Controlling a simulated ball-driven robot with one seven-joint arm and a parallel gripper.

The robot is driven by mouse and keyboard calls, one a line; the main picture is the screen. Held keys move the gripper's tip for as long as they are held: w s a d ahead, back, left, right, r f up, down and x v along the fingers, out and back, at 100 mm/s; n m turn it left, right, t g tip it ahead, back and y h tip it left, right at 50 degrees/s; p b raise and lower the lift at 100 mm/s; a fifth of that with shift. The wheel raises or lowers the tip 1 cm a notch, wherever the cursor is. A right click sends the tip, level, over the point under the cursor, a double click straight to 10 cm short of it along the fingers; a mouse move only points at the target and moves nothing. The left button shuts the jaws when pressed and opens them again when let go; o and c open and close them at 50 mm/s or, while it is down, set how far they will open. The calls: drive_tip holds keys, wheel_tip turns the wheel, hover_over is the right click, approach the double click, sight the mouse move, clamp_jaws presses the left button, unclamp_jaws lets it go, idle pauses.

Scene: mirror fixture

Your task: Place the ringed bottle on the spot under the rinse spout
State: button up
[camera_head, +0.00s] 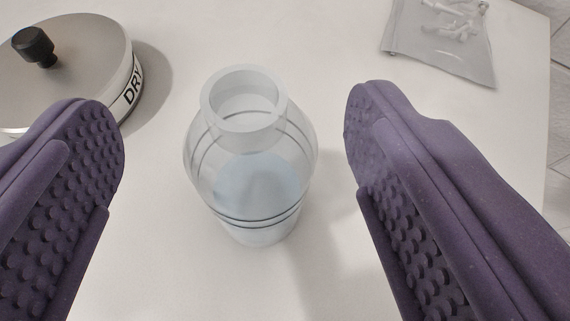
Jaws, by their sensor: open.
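A clear bottle (250,170) with dark rings around its body stands upright on the white table. It has a thick whitish open rim and a pale bluish lower part. My gripper (235,125) is open, with one purple studded finger on each side of the bottle. Both fingers are apart from the bottle, with a gap on either side. The rinse spout and the spot under it do not show in this view.
A round metal lidded container (80,60) with a black knob and the letters "DRY" stands at the upper left. A clear bag (440,45) with small white pieces lies at the upper right, near the table's right edge. The table (300,45) is bare behind the bottle.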

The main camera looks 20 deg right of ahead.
sight(249, 94)
drive_tip(key=x, duration=0.1)
drive_tip(key=b+x, duration=0.1)
drive_tip(key=x, duration=0.2)
drive_tip(key=shift+w+d+f+b, duration=0.1)
drive_tip(key=shift+d+b, duration=0.15)
drive_tip(key=shift+b, duration=0.1)
drive_tip(key=shift+w+f, duration=0.1)
drive_tip(key=shift+w, duration=0.35)
drive_tip(key=shift+c, duration=0.2)
drive_tip(key=shift+s, duration=0.1)
drive_tip(key=c, duration=1.1)
drive_tip(key=shift+s, duration=0.1)
clamp_jaws()
